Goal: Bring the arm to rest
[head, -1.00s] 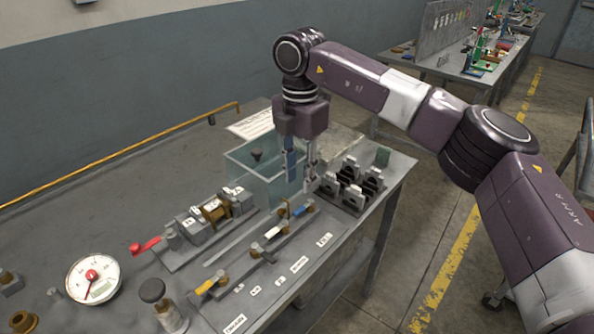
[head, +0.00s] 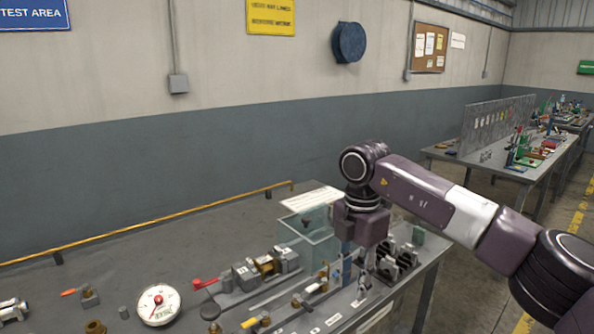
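My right arm comes in from the right over the test bench (head: 170,237). Its gripper (head: 359,262) points down above the right part of the bench, beside the clear tank (head: 312,245). Its fingers look apart, with nothing clearly held between them. The tips are small and partly merge with the bench parts behind them. My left gripper is not in view.
Valve blocks (head: 265,266), a round gauge (head: 158,304) and dark holders (head: 400,257) stand on the bench. A yellow pipe (head: 190,215) runs along its back. Another bench (head: 500,166) stands farther right, with clear floor between.

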